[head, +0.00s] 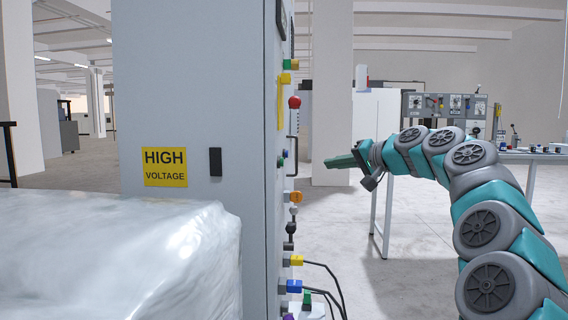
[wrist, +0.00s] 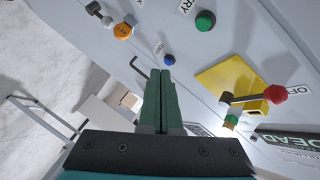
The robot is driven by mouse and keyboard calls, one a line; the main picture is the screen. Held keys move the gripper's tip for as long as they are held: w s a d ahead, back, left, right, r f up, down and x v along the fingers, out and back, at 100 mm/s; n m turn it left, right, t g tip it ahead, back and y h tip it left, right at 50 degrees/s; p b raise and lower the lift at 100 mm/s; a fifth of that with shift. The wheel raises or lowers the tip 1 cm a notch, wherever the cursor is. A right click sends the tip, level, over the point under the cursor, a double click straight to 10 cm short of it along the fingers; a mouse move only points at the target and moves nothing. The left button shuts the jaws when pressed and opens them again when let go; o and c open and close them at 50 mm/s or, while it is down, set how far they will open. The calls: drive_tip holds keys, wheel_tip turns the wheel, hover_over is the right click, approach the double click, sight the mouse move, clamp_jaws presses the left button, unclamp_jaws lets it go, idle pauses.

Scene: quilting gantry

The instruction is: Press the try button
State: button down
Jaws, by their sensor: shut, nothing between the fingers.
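A round green button (wrist: 205,20) sits on the grey cabinet panel in the wrist view, beside a label partly cut by the frame edge that shows "RY". In the head view a green button (head: 281,162) shows edge-on on the cabinet's right face. A smaller blue button (wrist: 169,59) sits near it, with its own small label. My gripper (head: 328,163) is shut and empty, pointing left at the panel, with a gap between its tips and the panel. In the wrist view its green fingers (wrist: 158,78) lie together, their tips just below the blue button in the picture.
A red-knobbed lever (wrist: 276,94) on a yellow plate (wrist: 230,80) and an orange knob (wrist: 122,31) stick out from the panel. Cables hang lower on the cabinet (head: 195,80). A wrapped bulky thing (head: 120,260) stands at left. Floor right of the cabinet is open.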

drive_tip(key=a, duration=0.8)
drive_tip(key=shift+a, duration=0.4)
drive_tip(key=shift+a, duration=0.15)
idle(1.6)
drive_tip(key=shift+a, duration=0.25)
drive_tip(key=shift+a, duration=0.5)
idle(1.0)
drive_tip(key=shift+d, duration=0.85)
drive_tip(key=shift+d, duration=0.1)
drive_tip(key=d, duration=0.5)
